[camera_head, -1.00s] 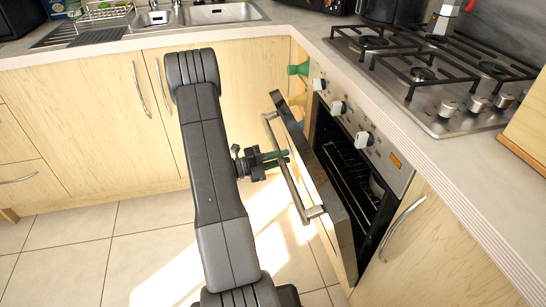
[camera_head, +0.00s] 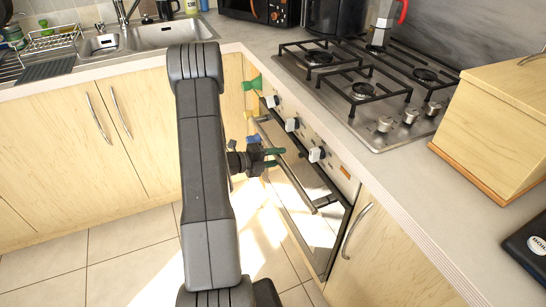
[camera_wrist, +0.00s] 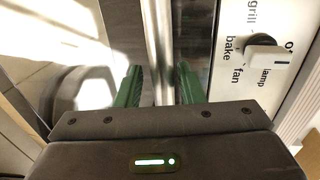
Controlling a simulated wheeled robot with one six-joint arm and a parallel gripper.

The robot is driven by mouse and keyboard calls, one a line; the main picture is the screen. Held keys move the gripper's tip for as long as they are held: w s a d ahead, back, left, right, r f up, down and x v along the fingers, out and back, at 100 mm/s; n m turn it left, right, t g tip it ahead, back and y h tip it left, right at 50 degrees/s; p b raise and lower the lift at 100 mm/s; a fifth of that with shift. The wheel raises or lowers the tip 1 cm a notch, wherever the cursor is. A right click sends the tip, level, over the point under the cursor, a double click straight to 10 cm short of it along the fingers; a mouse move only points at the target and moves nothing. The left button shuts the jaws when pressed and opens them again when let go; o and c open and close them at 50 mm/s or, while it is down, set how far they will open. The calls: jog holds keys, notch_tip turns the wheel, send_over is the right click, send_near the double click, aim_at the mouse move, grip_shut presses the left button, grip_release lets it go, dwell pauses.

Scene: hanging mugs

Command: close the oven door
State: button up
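The oven door (camera_head: 308,215) has a reflective dark glass front and a metal bar handle (camera_head: 305,190). In the head view it lies flush or nearly flush with the oven front; a small gap cannot be ruled out. My gripper (camera_head: 273,157), with green fingers, is at the upper left part of the door, by the handle's far end. In the wrist view the green fingers of my gripper (camera_wrist: 160,85) stand apart, with the metal handle bar (camera_wrist: 159,40) showing between them. Whether they touch the bar is unclear.
The oven's control panel (camera_head: 330,165) with white knobs (camera_head: 317,154) is just above the door. A gas hob (camera_head: 370,85) sits in the worktop. A wooden box (camera_head: 500,120) stands at right. Cabinets line the left; tiled floor (camera_head: 130,262) is clear.

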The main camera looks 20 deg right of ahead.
jog(key=shift+a, duration=0.1)
jog(key=a+r+p, duration=0.1)
jog(key=a+r, duration=0.1)
jog(key=a, duration=1.1)
jog(key=shift+s+a+r, duration=0.2)
jog(key=shift+s+r, duration=0.05)
jog(key=shift+r, duration=0.05)
jog(key=shift+d, duration=0.15)
jog(key=d+f, duration=0.1)
jog(key=d, duration=0.7)
jog(key=d+f+b, duration=0.1)
jog(key=d, duration=0.4)
jog(key=shift+w+f, duration=0.15)
jog(key=shift+f, duration=0.15)
jog(key=shift+w+a+f+b, duration=0.1)
jog(key=shift+a+f+b, duration=0.05)
jog(key=shift+f+b, duration=0.2)
jog(key=shift+a+r+h+b, duration=0.1)
jog(key=shift+a+h+b, duration=0.2)
jog(key=shift+a, duration=0.5)
